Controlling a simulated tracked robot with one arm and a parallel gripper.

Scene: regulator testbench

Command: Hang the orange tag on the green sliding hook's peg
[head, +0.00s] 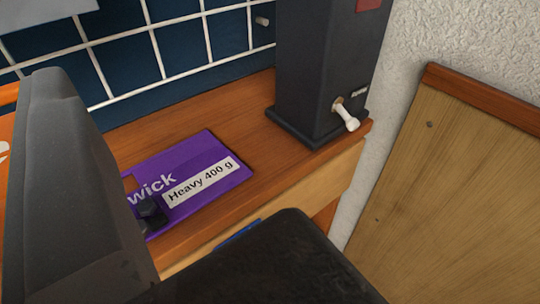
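My gripper (180,150) shows as a grey finger at the left and a black finger at the bottom. The fingers stand wide apart with nothing visible held between them. An orange piece with a bit of white marking (5,190) shows at the left edge, mostly hidden behind the grey finger; I cannot tell whether it is the orange tag. A purple tag (215,150) labelled "Heavy 400 g" lies on the wooden bench beyond the fingers. The green sliding hook and its peg are not in view.
A dark upright column (320,70) with a white lever (347,117) stands on the bench (240,113) at its right end. A white wire grid (160,50) covers the blue back panel. A wooden board (450,190) leans at the right. A blue piece (238,234) shows below the bench edge.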

